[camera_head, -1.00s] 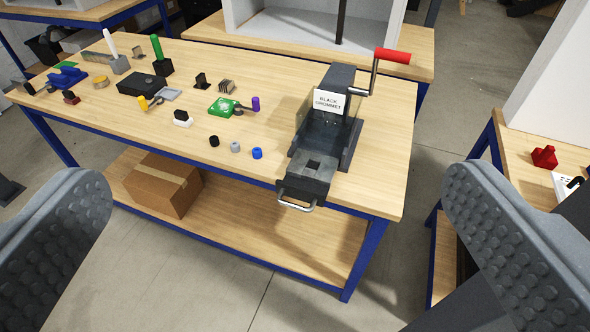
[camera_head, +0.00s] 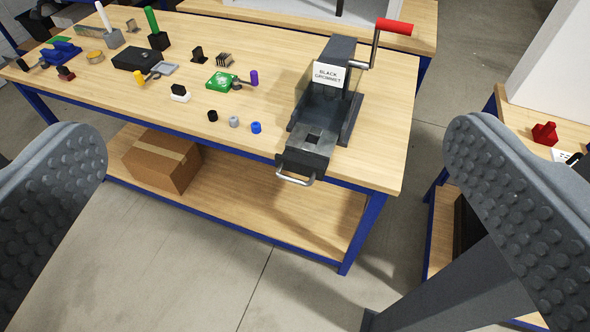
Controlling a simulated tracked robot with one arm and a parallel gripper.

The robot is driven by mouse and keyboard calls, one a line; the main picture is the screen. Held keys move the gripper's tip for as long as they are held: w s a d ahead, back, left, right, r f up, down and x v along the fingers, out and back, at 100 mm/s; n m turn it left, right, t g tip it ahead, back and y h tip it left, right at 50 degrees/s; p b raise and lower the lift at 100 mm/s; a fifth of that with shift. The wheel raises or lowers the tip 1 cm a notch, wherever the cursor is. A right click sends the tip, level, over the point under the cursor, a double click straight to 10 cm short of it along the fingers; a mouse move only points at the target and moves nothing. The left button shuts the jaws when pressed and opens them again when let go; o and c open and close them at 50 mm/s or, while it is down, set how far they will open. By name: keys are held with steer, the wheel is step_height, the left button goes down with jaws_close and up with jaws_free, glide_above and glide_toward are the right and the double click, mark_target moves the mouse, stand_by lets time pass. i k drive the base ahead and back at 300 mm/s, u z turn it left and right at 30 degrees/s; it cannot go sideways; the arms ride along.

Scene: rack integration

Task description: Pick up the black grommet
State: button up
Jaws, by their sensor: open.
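The black grommet (camera_head: 212,116) is a small dark cylinder on the wooden workbench top (camera_head: 170,118), near its front edge. A grey grommet (camera_head: 234,122) and a blue grommet (camera_head: 256,127) stand in a row to its right. My gripper (camera_head: 275,190) is open and empty, with its two grey studded fingers at the left and right of the picture. The gripper is on the near side of the bench, apart from the grommet. A dark press (camera_head: 343,60) with a red-handled crank and a "BLACK GROMMET" label stands right of the grommets.
Behind the grommets lie a green board (camera_head: 221,82), a black and white block (camera_head: 180,93) and a black box (camera_head: 136,57). A cardboard box (camera_head: 162,158) sits on the lower shelf. Another table with a red part (camera_head: 545,133) stands at the right. Floor in front is clear.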

mark_target(213, 116)
steer(key=u, duration=0.3)
steer(key=i, duration=1.5)
steer(key=u, duration=0.7)
